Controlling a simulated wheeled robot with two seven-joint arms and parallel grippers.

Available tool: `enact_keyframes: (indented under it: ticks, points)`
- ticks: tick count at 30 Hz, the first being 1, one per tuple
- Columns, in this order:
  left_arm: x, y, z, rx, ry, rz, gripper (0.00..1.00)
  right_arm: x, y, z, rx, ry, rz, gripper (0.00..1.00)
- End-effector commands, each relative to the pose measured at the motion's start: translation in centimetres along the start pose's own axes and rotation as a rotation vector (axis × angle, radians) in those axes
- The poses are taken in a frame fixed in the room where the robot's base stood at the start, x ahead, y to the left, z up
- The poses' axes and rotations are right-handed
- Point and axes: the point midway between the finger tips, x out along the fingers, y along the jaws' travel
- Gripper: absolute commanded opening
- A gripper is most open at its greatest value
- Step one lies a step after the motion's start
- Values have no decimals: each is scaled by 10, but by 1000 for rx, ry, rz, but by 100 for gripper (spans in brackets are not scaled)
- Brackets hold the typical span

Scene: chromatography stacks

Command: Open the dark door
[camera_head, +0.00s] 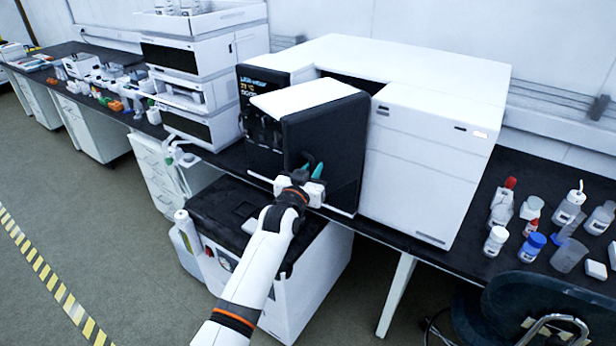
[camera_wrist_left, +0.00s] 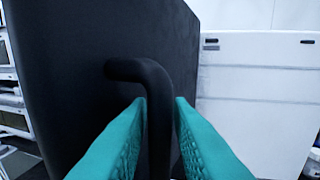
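The dark door (camera_head: 345,130) is the black front panel with a white top on the white instrument in the middle of the head view. It stands out from the instrument's front, with a dark gap behind its top right edge. In the left wrist view the black door (camera_wrist_left: 90,70) fills the left side. Its bent black handle (camera_wrist_left: 155,90) runs down between the teal fingers. My left gripper (camera_head: 312,172) is at the door's front; in the wrist view its fingers (camera_wrist_left: 160,110) close on the handle from both sides. My right gripper is not in view.
The white instrument body (camera_head: 430,150) stands right of the door. Bottles and vials (camera_head: 535,240) stand on the bench at right, near a dark chair (camera_head: 540,305). Stacked white modules (camera_head: 200,80) stand at left. A black-topped white cabinet (camera_head: 325,270) sits below the arm. The floor at left is clear.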

Motion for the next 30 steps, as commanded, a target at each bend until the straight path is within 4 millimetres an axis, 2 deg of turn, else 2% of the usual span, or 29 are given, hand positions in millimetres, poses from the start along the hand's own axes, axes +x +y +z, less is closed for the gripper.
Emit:
enact_keyframes:
  ticks: [5, 18, 24, 30]
  points:
    - [-19, 0, -3, 0, 1, 0, 19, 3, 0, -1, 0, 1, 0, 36]
    - [-98, -2, -2, 2, -1, -1, 19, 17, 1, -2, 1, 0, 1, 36]
    - [-114, -2, 0, 2, -1, -2, 19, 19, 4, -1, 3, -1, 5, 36]
    - [-116, -2, 0, 2, -1, -2, 19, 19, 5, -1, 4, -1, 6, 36]
